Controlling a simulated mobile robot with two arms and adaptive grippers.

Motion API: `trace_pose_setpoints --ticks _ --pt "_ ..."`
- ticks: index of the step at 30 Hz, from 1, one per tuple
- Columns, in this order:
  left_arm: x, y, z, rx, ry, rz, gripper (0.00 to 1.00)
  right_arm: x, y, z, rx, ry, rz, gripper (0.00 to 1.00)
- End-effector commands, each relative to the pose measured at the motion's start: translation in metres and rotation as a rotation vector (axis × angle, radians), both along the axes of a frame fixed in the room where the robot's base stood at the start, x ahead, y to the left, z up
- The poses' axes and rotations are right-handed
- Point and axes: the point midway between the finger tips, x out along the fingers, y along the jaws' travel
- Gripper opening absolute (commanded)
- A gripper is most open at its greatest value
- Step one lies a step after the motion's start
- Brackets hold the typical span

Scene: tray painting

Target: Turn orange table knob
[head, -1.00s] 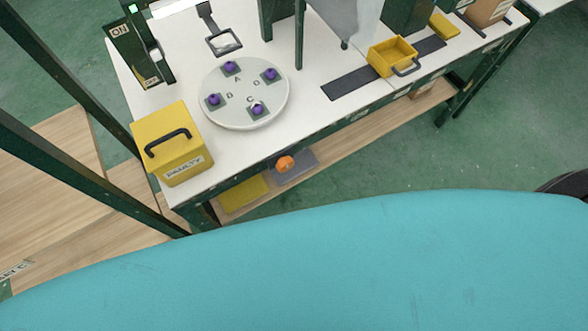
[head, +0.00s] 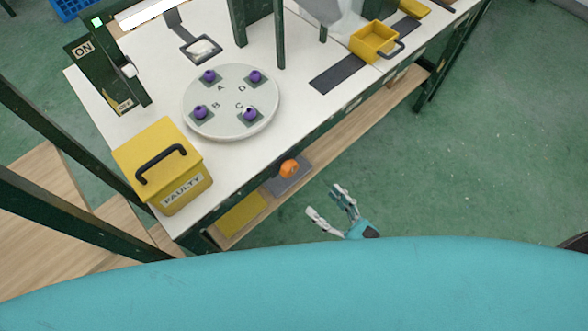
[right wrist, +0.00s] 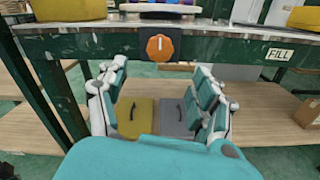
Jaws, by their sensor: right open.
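The orange knob (head: 289,168) shows below the table's front edge in the head view. In the right wrist view the orange knob (right wrist: 160,47) sits on a dark plate on the green table rail, with a pale mark across its face. My right gripper (head: 328,203) is open and empty, in front of the table and to the lower right of the knob. In the right wrist view its open fingers (right wrist: 160,92) are spread below the knob, apart from it. My left gripper is not in view.
A round turntable (head: 229,127) with several purple pieces stands on the white table. A yellow FAULTY box (head: 185,192) is at the left corner and a yellow bin (head: 366,48) at the back right. A wooden lower shelf (head: 340,137) runs beneath.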

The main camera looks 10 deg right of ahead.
Motion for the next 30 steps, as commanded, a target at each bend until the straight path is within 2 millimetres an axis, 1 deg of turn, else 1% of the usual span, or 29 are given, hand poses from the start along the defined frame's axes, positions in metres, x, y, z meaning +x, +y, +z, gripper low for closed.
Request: trace_pose_setpoints --ticks 1,6,12,15,21,29,30 --pt "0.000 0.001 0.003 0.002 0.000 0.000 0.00 0.011 0.007 0.003 0.002 -0.003 0.000 0.68" --pt "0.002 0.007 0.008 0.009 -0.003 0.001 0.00 0.042 0.029 0.003 0.002 -0.003 -0.001 0.68" --pt "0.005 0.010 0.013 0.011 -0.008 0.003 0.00 0.072 0.052 0.001 0.001 0.000 -0.001 0.68" --pt "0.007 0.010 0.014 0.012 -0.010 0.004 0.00 0.082 0.059 0.000 0.002 0.001 -0.001 0.68" --pt "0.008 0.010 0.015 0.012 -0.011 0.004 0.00 0.092 0.067 0.000 0.001 0.002 -0.002 0.68" --pt "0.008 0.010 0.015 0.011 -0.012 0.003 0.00 0.093 0.067 -0.001 0.001 0.002 -0.002 0.68" --pt "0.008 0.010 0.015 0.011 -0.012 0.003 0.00 0.093 0.067 -0.001 0.001 0.002 -0.002 0.64"
